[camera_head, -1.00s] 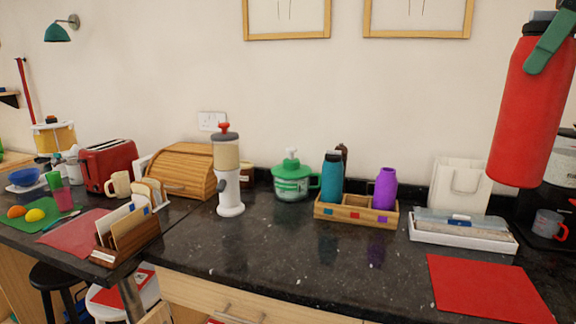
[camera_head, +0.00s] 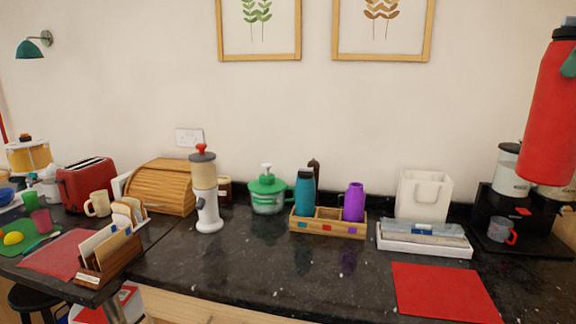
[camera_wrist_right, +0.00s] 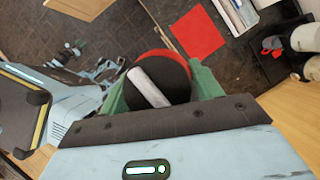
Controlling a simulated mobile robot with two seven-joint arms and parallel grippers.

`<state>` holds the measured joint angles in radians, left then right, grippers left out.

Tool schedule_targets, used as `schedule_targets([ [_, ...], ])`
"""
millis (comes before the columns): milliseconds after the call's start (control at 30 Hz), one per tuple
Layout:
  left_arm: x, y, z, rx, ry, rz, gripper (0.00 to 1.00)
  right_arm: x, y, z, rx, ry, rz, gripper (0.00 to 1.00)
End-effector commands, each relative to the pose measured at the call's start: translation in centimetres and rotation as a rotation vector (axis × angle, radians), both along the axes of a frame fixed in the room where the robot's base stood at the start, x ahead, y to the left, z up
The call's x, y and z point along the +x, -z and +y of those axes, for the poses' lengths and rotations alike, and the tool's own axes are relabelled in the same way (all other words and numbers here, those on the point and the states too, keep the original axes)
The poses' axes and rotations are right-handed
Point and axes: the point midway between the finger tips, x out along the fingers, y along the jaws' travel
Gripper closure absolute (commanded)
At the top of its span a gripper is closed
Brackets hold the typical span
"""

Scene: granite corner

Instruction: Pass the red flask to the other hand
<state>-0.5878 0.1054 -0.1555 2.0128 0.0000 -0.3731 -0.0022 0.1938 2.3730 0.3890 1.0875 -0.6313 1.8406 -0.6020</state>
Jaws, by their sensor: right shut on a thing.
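The red flask (camera_head: 550,115) with its black lid hangs upright in the air at the right edge of the head view, partly cut off. My right gripper (camera_head: 569,65) is shut on it near the top; only a bit of a green finger shows there. In the right wrist view the green fingers of the gripper (camera_wrist_right: 160,82) sit on both sides of the black lid (camera_wrist_right: 170,75), with some red body (camera_wrist_right: 152,56) behind it.
A wooden tray (camera_head: 330,234) holds a teal flask (camera_head: 304,195) and a purple flask (camera_head: 354,202); its middle compartment is empty. A red mat (camera_head: 443,291) lies at the front right. A coffee machine (camera_head: 493,215) stands behind the held flask. The counter's front middle is clear.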

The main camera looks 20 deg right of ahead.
Motion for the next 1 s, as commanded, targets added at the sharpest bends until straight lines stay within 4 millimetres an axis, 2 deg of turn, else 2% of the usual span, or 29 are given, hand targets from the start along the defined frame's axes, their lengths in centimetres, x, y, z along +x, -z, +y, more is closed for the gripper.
schedule_targets([
  [167,-0.1,0.0,0.0,-0.001,-0.001,-0.001,0.64,-1.2,5.3,-4.9,0.009,-0.048,-0.002,0.87],
  [200,-0.1,0.0,0.0,-0.001,-0.001,-0.001,0.64,-1.5,6.9,-5.9,0.010,-0.066,-0.003,0.87],
  [400,-0.4,0.2,0.1,-0.001,-0.001,0.005,0.64,-2.1,15.2,-9.3,0.009,-0.195,-0.006,0.87],
  [500,-0.6,0.4,0.1,0.000,-0.001,0.009,0.64,-2.1,19.2,-9.8,0.009,-0.274,-0.008,0.87],
  [633,-0.9,0.6,0.1,0.002,0.001,0.017,0.64,-2.0,22.7,-9.9,0.004,-0.357,-0.009,0.87],
  [733,-1.1,0.7,0.2,0.002,0.001,0.021,0.64,-1.9,24.4,-9.7,0.002,-0.399,-0.008,0.87],
  [1000,-1.2,0.8,0.2,0.004,0.001,0.024,0.64,-1.7,27.4,-9.2,-0.001,-0.483,-0.004,0.87],
])
